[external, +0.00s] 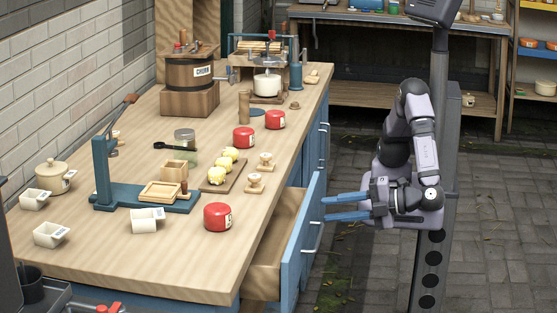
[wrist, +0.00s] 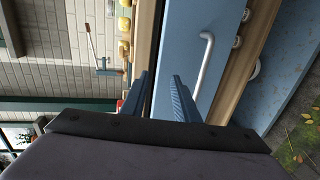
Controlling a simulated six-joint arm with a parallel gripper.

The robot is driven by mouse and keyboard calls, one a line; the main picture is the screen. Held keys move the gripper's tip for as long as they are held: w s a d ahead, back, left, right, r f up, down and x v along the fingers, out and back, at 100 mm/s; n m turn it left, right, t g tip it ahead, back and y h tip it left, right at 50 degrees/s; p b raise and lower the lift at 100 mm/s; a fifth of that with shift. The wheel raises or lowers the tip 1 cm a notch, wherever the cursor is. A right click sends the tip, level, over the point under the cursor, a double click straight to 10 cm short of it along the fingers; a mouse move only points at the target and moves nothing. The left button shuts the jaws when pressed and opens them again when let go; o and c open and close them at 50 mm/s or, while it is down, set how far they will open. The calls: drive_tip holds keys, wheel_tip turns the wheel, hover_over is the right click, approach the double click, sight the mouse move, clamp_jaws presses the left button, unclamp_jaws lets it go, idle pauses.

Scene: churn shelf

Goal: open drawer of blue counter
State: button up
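The blue counter (external: 283,305) has a wooden top, and one of its drawers (external: 273,235) stands pulled out, showing its wooden inside. The drawer has a blue front (external: 300,245) with a pale bar handle (external: 319,232). In the wrist view the handle (wrist: 203,68) lies on a blue panel ahead and right of my fingers. My gripper (external: 326,208) is beside the drawer front, on its outer side. Its two blue fingers are apart, with nothing visible between them; they also show apart in the wrist view (wrist: 162,76). The gripper appears clear of the handle.
The countertop (external: 110,265) carries a churn (external: 190,82), red tins (external: 217,217), a blue press stand (external: 104,170) and small white cups (external: 148,220). Another blue front with handles (external: 323,140) is further back, closed. Paved floor (external: 380,280) is open to the right of the drawer.

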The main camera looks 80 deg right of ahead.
drive_tip(key=w+d+r+m+g+h+p, duration=0.25)
drive_tip(key=w+d+r+h+p, duration=0.2)
drive_tip(key=w+r+p, duration=0.35)
drive_tip(key=w+d+r+m+g+h+p, duration=0.2)
drive_tip(key=w+d+r+m+h+p, duration=0.15)
drive_tip(key=w+d+r+p, duration=0.5)
drive_tip(key=g+y+p, duration=0.3)
drive_tip(key=g, duration=0.3)
hover_over(310, 197)
drive_tip(key=shift+n, duration=0.3)
wheel_tip(310, 197, down, 11)
drive_tip(key=shift+a, duration=0.1)
drive_tip(key=s+a+f+n+g+y, duration=0.3)
drive_tip(key=s+a+n+y, duration=0.2)
drive_tip(key=a, duration=0.5)
drive_tip(key=shift+s+a+f+n, duration=0.15)
drive_tip(key=shift+s+f+n, duration=0.15)
drive_tip(key=shift+s+f, duration=0.1)
drive_tip(key=shift+f, duration=0.1)
